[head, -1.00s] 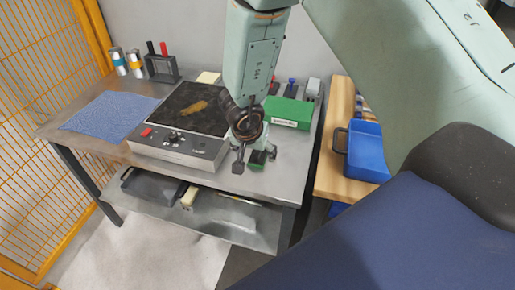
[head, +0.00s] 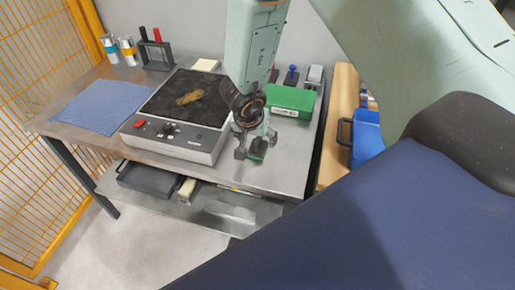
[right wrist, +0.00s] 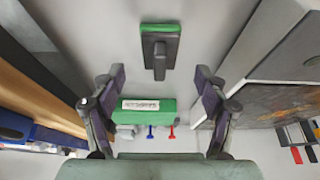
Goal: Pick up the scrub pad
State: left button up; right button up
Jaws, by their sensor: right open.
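The scrub pad (head: 257,151), a dark block with a green layer, lies on the steel table near its front edge. In the right wrist view the scrub pad (right wrist: 160,46) shows a green strip and a grey handle, ahead of the fingers and about midway between them. My right gripper (head: 255,142) hangs over the pad, partly covering it in the head view. In the right wrist view my right gripper (right wrist: 158,75) is open, with nothing between its fingers. How high it is above the pad is hard to tell. My left gripper is not in view.
A hot plate (head: 180,115) with a brown stain stands left of the gripper. A green labelled box (head: 292,101) stands behind it. A blue cloth (head: 103,107) lies at far left. A blue bin (head: 367,140) stands on the wooden bench at right. A lower shelf holds a dark tray (head: 150,180).

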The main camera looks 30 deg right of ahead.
aim_at(257, 142)
jog(key=b+x, duration=0.1)
jog(key=x, duration=0.3)
jog(key=shift+w+d+f+b, duration=0.15)
jog(key=shift+f+b, duration=0.15)
jog(key=shift+r, duration=0.25)
jog(key=shift+f, duration=0.2)
jog(key=c, duration=0.5)
jog(key=shift+r, duration=0.15)
jog(key=c, duration=0.6)
jog(key=shift+c, duration=0.7)
